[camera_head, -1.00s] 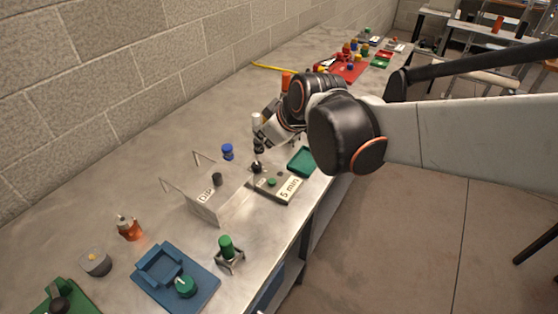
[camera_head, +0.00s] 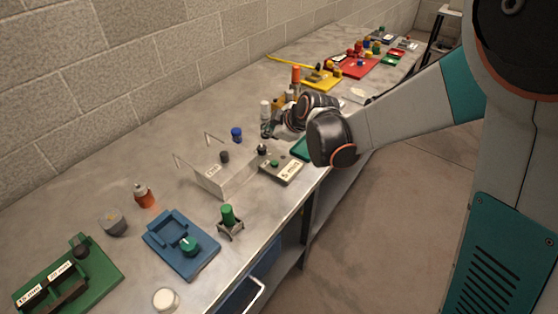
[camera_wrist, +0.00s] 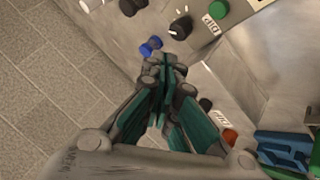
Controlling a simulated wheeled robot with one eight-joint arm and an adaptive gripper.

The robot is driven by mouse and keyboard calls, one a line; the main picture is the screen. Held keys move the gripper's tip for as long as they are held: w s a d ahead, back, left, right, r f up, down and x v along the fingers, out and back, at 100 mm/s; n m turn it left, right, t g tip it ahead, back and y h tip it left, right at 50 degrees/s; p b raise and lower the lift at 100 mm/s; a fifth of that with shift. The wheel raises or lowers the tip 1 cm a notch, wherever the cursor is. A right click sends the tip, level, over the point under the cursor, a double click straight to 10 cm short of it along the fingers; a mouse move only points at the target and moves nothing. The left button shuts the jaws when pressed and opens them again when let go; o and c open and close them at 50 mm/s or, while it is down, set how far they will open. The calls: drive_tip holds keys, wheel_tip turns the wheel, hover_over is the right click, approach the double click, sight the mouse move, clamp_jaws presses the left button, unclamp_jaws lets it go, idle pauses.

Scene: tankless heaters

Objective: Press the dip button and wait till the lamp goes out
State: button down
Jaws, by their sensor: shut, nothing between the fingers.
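A grey box (camera_head: 283,172) with a pale label stands at the bench's front edge. On its top are a green button (camera_head: 274,163) and a black knob (camera_head: 262,149). In the wrist view, the box's green button (camera_wrist: 218,8), black knob (camera_wrist: 180,28) and label show at the top. A clear tank (camera_head: 226,176) labelled DIP stands left of the box. My gripper (camera_head: 268,132) is above and behind the box, apart from the button. In the wrist view its fingers (camera_wrist: 166,66) are shut and empty. I can make out no lit lamp.
A green cylinder in a stand (camera_head: 229,220), a blue tray (camera_head: 181,243) and a green rack (camera_head: 70,275) lie to the left. Coloured parts crowd the far end. A block wall bounds the back.

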sight(272, 164)
drive_tip(key=shift+f, duration=0.1)
wheel_tip(272, 164, down, 9)
drive_tip(key=b, duration=0.6)
drive_tip(key=shift+r, duration=0.2)
drive_tip(key=shift+b, duration=0.3)
idle(1.1)
drive_tip(key=shift+f+b, duration=0.3)
drive_tip(key=shift+f, duration=0.15)
drive_tip(key=shift+f+b, duration=0.4)
drive_tip(key=shift+f, duration=0.05)
idle(0.6)
drive_tip(key=shift+r, duration=0.1)
drive_tip(key=shift+r+p, duration=0.65)
drive_tip(key=shift+r, duration=0.2)
drive_tip(key=shift+r+p, duration=1.75)
drive_tip(key=shift+r, duration=0.75)
